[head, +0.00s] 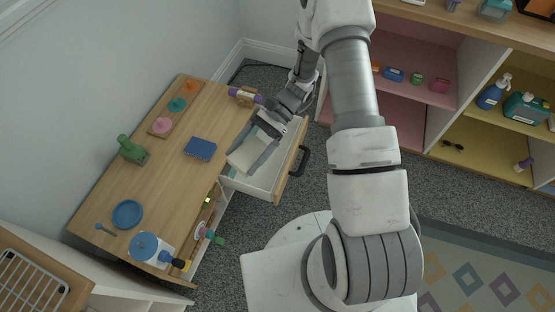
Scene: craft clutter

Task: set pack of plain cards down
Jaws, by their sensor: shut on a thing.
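The pack of plain cards (245,157) is a cream-coloured block in the head view. My gripper (249,152) reaches down from the upper right and is shut on it, with one grey finger on each side. The pack is over the open drawer (290,178), close to the right edge of the wooden desk (172,202). I cannot tell whether the pack touches the drawer floor or hangs above it. My fingers and hand cover part of the pack and of the drawer.
A blue brush-like block (200,148) lies on the desk left of the pack. A purple roll in a holder (245,96) stands at the desk's back right. A green stamp (132,150) and blue dish (127,214) are further left. The desk's middle is clear.

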